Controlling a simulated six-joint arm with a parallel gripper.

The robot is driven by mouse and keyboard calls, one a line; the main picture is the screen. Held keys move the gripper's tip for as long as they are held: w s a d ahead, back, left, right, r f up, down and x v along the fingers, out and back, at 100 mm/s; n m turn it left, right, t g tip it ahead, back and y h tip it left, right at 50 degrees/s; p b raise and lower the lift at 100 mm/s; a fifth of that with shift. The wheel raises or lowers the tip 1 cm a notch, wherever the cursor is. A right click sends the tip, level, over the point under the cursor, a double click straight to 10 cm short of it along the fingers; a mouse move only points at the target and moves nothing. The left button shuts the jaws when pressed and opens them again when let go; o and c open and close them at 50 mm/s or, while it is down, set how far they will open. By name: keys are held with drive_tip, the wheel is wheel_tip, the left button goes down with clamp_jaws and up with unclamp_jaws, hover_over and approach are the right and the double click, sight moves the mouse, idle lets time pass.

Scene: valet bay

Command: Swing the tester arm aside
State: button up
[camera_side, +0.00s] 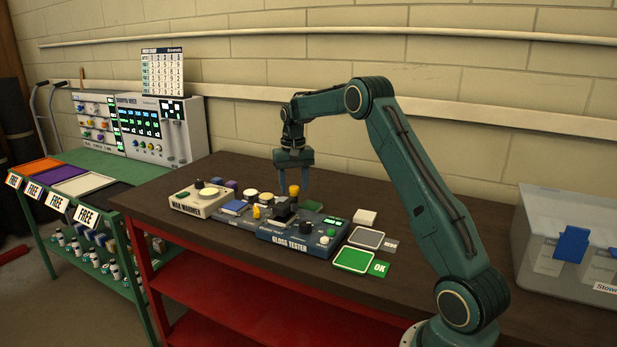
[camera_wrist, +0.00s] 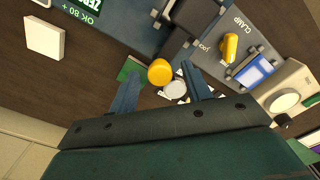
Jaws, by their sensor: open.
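The gloss tester (camera_side: 290,238) is a blue-grey unit on the dark bench top. Its dark block-like arm head (camera_side: 284,210) stands over it and also shows at the top of the wrist view (camera_wrist: 196,14). A yellow-orange knob (camera_side: 294,190) stands just behind the head; in the wrist view the knob (camera_wrist: 160,72) appears between my fingers. How the knob joins the arm is hidden. My gripper (camera_side: 293,181) is open and points down over the knob, a finger on either side. I cannot tell whether either finger touches it.
A yellow clamp lever (camera_wrist: 230,47) and a blue-and-white piece (camera_wrist: 254,72) are beside the arm. A cream wax warmer (camera_side: 200,200) stands left. A green OK pad (camera_side: 353,260), a grey pad (camera_side: 366,238) and a white block (camera_side: 365,217) lie right. A clear bin (camera_side: 570,240) is far right.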

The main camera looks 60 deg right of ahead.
clamp_jaws()
drive_tip(key=shift+n, duration=0.5)
drive_tip(key=n, duration=0.3)
drive_tip(key=shift+n, duration=0.3)
drive_tip(key=n, duration=1.3)
drive_tip(key=shift+n, duration=0.3)
